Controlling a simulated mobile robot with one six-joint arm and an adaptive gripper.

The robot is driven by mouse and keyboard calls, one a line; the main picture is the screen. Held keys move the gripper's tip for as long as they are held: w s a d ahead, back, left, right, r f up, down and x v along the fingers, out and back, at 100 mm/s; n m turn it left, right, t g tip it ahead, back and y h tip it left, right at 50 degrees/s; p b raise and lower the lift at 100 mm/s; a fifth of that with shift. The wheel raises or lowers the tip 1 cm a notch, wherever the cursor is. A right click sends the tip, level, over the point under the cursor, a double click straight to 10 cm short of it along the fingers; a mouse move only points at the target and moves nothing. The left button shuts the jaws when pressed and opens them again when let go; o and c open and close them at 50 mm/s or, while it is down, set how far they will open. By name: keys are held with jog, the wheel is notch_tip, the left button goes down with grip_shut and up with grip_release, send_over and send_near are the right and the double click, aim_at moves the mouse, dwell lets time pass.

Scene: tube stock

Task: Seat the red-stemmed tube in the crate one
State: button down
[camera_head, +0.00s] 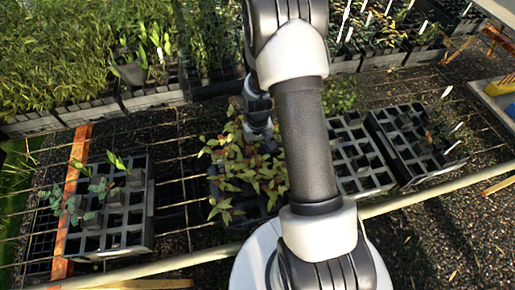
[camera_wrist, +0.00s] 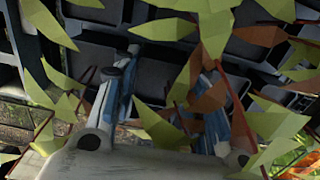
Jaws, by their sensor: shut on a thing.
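Red-stemmed plants with yellow-green and reddish leaves (camera_head: 243,172) stand in a dark crate in the middle of the head view, left of my forearm. My gripper (camera_wrist: 170,75) is down among these leaves, and its fingers are shut on a red-stemmed tube. Leaves (camera_wrist: 262,122) and red stems crowd around the fingers in the wrist view. A grey crate with mostly empty cells (camera_head: 352,160) is right of my arm. No label shows which crate is crate one.
A grey crate (camera_head: 122,235) with a few seedlings stands at left beside an orange strip (camera_head: 75,170). A dark crate (camera_head: 405,140) with small plants and white tags is at right. Dense plant trays (camera_head: 70,60) line the back. A pale rail (camera_head: 425,195) crosses the front.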

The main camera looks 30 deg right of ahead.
jog(key=shift+f, duration=0.35)
dwell(0.3)
jog(key=c, duration=0.9)
grip_release()
jog(key=shift+s, duration=0.1)
jog(key=shift+r, duration=0.1)
notch_tip(320, 180, up, 12)
dwell(0.3)
